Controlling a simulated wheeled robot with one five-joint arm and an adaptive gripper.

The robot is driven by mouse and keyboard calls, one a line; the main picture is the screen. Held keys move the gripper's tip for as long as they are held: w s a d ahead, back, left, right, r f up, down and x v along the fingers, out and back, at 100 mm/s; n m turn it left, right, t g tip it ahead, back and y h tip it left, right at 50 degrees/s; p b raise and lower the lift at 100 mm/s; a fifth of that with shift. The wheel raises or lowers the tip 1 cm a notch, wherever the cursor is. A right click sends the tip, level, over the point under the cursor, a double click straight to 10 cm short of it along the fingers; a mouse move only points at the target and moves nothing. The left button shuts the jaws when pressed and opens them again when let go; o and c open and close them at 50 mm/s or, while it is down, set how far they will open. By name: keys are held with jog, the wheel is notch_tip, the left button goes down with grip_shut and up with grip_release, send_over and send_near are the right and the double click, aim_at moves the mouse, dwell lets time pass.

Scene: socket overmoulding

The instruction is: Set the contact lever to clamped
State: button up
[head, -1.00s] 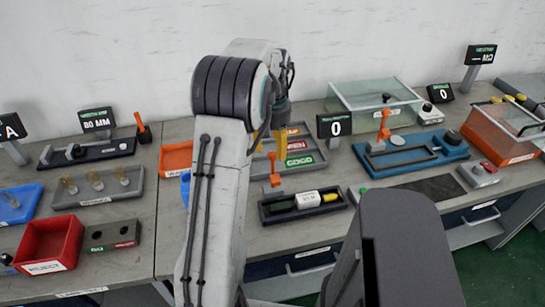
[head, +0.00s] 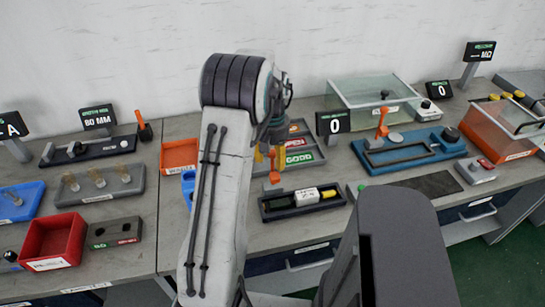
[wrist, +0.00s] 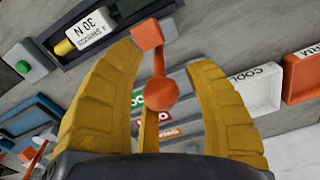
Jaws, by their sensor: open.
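An orange lever (head: 273,178) stands at the back left of a dark fixture (head: 330,203) that holds a labelled white and yellow block (head: 308,197). I cannot read which lever is the contact lever. My gripper (head: 265,155) is just above and behind this orange lever in the head view. In the wrist view, my gripper (wrist: 172,90) has its yellow fingers spread wide and open. The orange lever (wrist: 158,62) shows between them, with a square end and a round end. I cannot tell whether a finger touches it.
A blue fixture (head: 440,152) with another orange lever (head: 382,122) stands to the right. A black fixture (head: 105,150) with an orange lever (head: 143,128) stands at left. Sorting trays (head: 318,158) lie behind my gripper. A red bin (head: 75,225) is at front left.

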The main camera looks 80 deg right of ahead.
grip_shut()
dwell(0.4)
jog(key=shift+w, duration=0.15)
